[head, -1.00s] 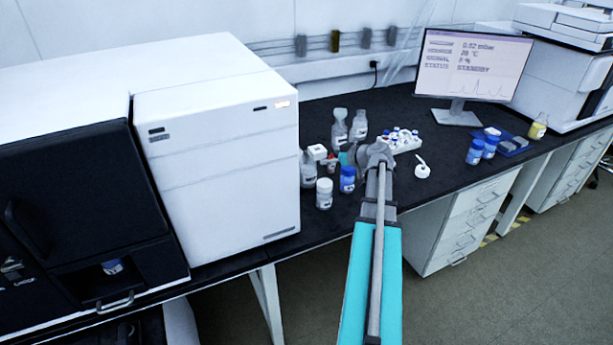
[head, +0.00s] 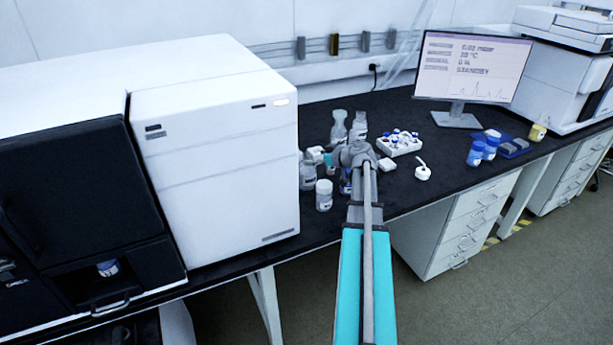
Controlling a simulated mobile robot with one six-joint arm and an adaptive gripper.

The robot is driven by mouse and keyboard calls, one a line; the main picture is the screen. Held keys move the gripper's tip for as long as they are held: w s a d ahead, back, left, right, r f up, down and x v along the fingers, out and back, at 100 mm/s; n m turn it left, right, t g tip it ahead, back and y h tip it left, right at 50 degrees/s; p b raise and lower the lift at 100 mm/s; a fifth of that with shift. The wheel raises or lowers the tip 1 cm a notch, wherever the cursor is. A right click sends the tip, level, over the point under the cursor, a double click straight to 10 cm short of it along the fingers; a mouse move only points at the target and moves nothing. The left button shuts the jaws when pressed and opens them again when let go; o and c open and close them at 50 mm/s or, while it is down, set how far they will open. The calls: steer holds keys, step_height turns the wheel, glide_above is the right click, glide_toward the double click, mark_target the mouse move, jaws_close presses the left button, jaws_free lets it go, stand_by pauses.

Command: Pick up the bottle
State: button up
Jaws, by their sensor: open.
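Several bottles stand on the black bench, and I cannot tell which one is meant. A clear bottle with a white label (head: 308,173) and a white-capped bottle (head: 324,196) stand left of my gripper (head: 340,160). A blue bottle (head: 345,186) is mostly hidden behind my wrist. Two clear bottles, one on the left (head: 339,128) and one on the right (head: 359,127), stand behind it. Two blue bottles (head: 475,154) stand farther right. My gripper is over the cluster, open, its fingers largely hidden by my wrist; I see nothing held.
A large white instrument (head: 215,165) borders the cluster on the left. A monitor (head: 472,68) stands at the back right. The bench between wash bottle and blue bottles is clear.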

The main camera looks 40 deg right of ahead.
steer(key=b+x, duration=0.1)
steer(key=x, duration=0.3)
steer(key=shift+a+r, duration=0.1)
steer(key=shift+a, duration=0.05)
stand_by(0.4)
jaws_close()
stand_by(0.3)
